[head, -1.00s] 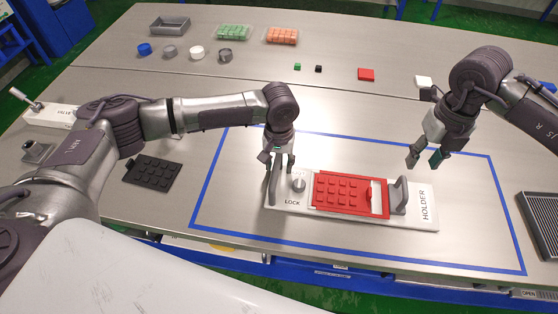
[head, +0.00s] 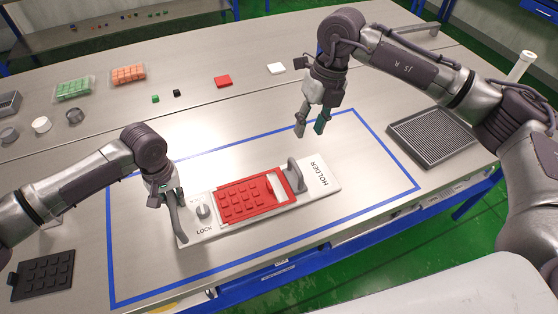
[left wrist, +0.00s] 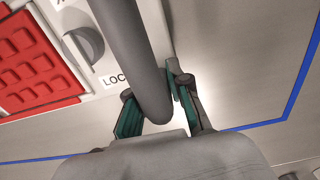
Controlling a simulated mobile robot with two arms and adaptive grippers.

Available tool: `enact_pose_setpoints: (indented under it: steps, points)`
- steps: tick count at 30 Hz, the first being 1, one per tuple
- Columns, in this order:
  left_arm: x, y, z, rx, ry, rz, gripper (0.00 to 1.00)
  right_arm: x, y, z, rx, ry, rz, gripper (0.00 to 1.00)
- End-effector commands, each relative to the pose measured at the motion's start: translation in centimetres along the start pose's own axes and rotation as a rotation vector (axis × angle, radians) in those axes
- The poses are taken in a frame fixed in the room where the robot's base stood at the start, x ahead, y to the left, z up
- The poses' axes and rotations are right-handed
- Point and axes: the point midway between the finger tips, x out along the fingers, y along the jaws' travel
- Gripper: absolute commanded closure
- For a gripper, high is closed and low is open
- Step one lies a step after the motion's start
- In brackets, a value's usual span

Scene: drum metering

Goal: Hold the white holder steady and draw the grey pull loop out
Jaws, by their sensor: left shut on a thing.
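The white holder (head: 322,187) lies inside the blue outline, with a LOCK knob (head: 203,211) and a red studded block (head: 243,203) on it. The grey pull loop (head: 296,177) stands upright between the red block and the HOLDER label. My left gripper (head: 166,198) is shut on a grey bar handle (head: 179,222) at the holder's left end. The left wrist view shows the grey bar (left wrist: 138,62) between its fingers (left wrist: 157,112). My right gripper (head: 310,129) is open and empty, raised behind the pull loop and apart from it.
A black studded plate (head: 43,275) lies at the front left. A dark ridged tray (head: 433,138) stands at the right. Green (head: 75,90) and orange (head: 128,76) block trays sit at the back left. The table around the holder is mostly clear.

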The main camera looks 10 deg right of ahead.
Motion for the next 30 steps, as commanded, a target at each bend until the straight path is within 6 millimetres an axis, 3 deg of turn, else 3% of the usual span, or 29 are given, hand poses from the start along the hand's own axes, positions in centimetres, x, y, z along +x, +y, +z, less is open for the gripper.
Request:
enact_pose_setpoints:
  steps: [18, 30]
  points:
    - [-0.1, 0.1, -0.1, 0.000, 0.002, 0.002, 1.00, 10.5, 0.1, -0.1, -0.001, 0.003, -0.001, 0.61]
    - [-0.1, 0.1, -0.1, 0.000, 0.002, 0.003, 1.00, 11.6, 0.1, 0.0, -0.002, 0.001, 0.000, 0.61]
